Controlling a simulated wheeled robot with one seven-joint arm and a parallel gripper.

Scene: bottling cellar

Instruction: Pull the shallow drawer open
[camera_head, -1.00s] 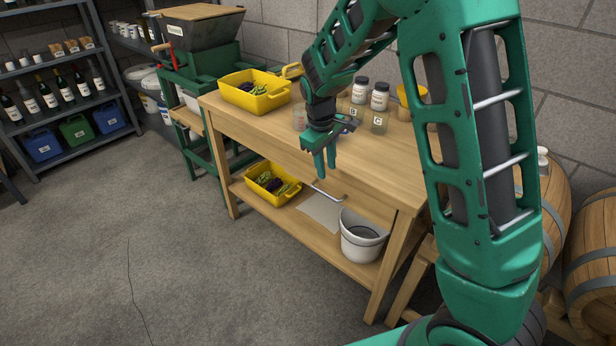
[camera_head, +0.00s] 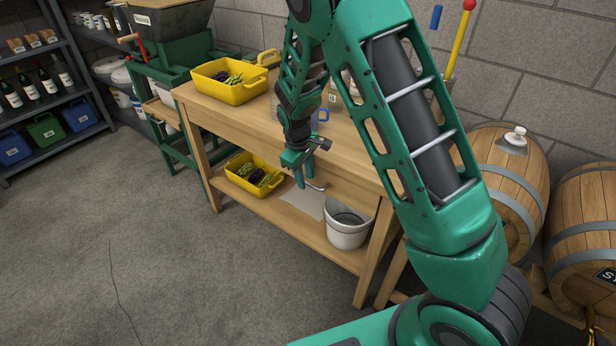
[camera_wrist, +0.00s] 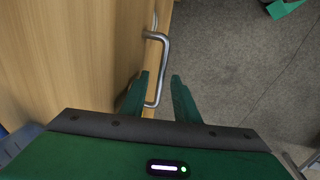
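The shallow drawer's metal bar handle (camera_head: 317,187) juts out from the front of the wooden workbench, below its top. In the wrist view the handle (camera_wrist: 165,52) is a bent bar on the wooden face. My gripper (camera_wrist: 162,88) is open, with one finger on each side of the handle's near part; I cannot tell whether either finger touches it. In the head view my gripper (camera_head: 308,178) points down beside the handle. The drawer front is mostly hidden behind my arm, and I see no clear gap at it.
A yellow crate (camera_head: 232,94) and jars stand on the workbench (camera_head: 345,150). Its lower shelf holds another yellow crate (camera_head: 240,184) and a white bucket (camera_head: 346,234). Barrels (camera_head: 510,185) stand at right. The floor (camera_head: 160,240) in front is clear.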

